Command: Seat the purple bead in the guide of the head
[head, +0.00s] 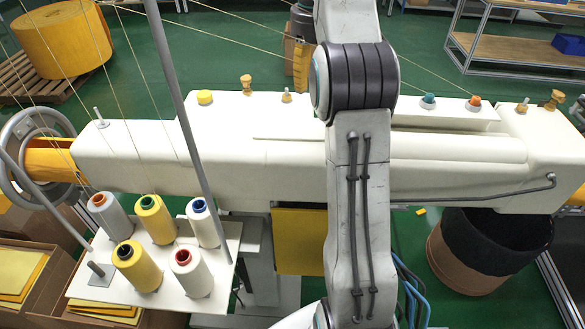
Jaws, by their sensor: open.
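I see no purple bead in the head view. The long cream machine body (140,150) runs across the middle, and I cannot pick out the guide of its head for sure. My arm rises through the middle of the picture and hides part of the machine.
Several thread spools (158,220) stand on a white plate (245,235) at lower left, beside a slanting grey pole (175,90). Threads cross the upper left. Small knobs (247,85) stand along the machine's top. A dark-lined bin (455,265) is at lower right.

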